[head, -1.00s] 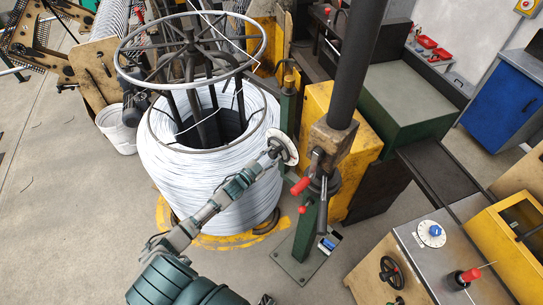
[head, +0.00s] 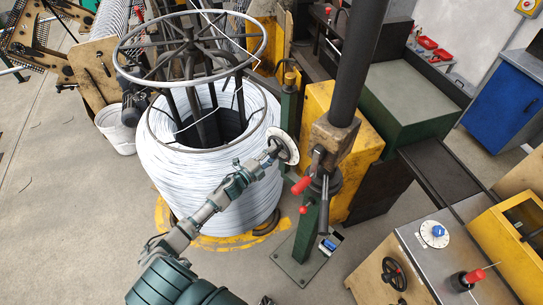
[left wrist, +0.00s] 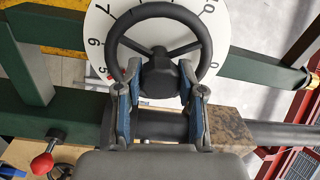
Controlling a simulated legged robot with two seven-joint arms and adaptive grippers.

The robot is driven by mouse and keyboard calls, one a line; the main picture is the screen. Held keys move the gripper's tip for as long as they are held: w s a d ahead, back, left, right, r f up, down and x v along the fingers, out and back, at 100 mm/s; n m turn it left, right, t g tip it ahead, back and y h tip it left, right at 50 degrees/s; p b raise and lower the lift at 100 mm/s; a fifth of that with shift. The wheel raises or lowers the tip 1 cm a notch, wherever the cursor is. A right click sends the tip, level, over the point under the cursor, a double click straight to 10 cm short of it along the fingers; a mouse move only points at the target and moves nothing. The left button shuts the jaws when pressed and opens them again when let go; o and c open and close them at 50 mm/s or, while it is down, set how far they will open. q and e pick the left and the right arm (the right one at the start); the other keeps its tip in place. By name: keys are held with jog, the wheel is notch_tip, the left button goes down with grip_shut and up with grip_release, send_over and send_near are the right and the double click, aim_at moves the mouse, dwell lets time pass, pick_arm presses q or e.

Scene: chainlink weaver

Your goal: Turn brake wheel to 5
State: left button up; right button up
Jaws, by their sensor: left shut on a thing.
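The brake wheel (left wrist: 158,72) is a black handwheel with spokes and a thick dark hub, in front of a white numbered dial (left wrist: 120,22). In the left wrist view the dial shows a 6 at its left, a 5 below that beside a small red mark, and a 0 at the right. My left gripper (left wrist: 161,88) is shut on the wheel, its blue-grey fingers on either side of the hub. The wheel itself is mostly hidden there. I see no right gripper.
A big white wire coil (head: 210,175) stands just left of the dial. A control cabinet with a blue-centred dial (head: 434,234) and black handwheel (head: 394,274) is at lower right.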

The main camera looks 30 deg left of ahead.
pick_arm(q)
jog(key=shift+f+m, duration=0.25)
jog(key=shift+m, duration=0.45)
jog(key=shift+s+d+f, duration=0.1)
jog(key=o, duration=1.1)
jog(key=shift+o, duration=0.2)
jog(key=shift+r, duration=0.2)
jog(key=shift+s, duration=0.15)
jog(key=v, duration=1.1)
jog(key=shift+s+a, duration=0.25)
jog(key=shift+f, duration=0.1)
